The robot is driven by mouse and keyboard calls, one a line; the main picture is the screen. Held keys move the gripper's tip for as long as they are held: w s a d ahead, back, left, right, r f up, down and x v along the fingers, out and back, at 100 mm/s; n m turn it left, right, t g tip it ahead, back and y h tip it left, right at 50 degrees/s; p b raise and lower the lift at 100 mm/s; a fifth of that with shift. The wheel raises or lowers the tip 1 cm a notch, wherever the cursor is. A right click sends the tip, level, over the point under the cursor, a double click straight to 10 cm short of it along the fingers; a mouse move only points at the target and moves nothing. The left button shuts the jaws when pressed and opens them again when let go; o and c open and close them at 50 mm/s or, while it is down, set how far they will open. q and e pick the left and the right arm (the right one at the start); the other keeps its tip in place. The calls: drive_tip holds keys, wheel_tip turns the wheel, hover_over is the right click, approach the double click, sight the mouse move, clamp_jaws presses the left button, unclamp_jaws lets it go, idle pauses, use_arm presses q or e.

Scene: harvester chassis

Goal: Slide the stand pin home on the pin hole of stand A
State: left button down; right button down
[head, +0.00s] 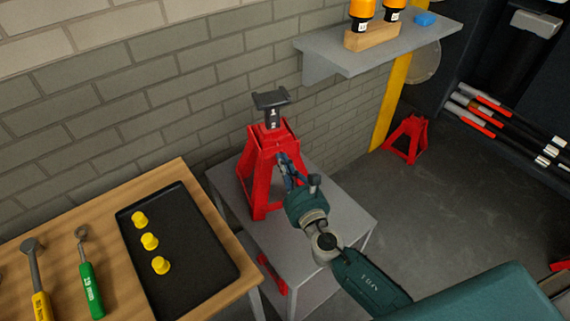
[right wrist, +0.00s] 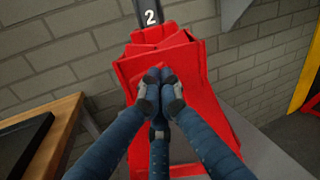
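Stand A appears to be the red jack stand (head: 263,172) on the grey table, with a dark saddle post (head: 271,112) rising from its top. It also fills the middle of the right wrist view (right wrist: 200,75), where the post bears a "2" (right wrist: 150,18). My right gripper (head: 285,170) is at the stand's near right face. In the right wrist view its blue fingertips (right wrist: 160,88) are together against or just in front of the upper red face. They cover that spot; I see neither the stand pin nor the pin hole. My left gripper is out of view.
A wooden bench (head: 80,235) at left holds a black tray (head: 205,290) with three yellow knobs (head: 150,242), plus two tools. A wall shelf (head: 385,50) juts out behind right. Another red stand (head: 408,138) is on the floor. The grey table's right part (head: 345,215) is clear.

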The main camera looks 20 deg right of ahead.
drive_tip(key=s, duration=0.3)
drive_tip(key=shift+s+d, duration=0.1)
drive_tip(key=shift+s, duration=0.25)
idle(0.7)
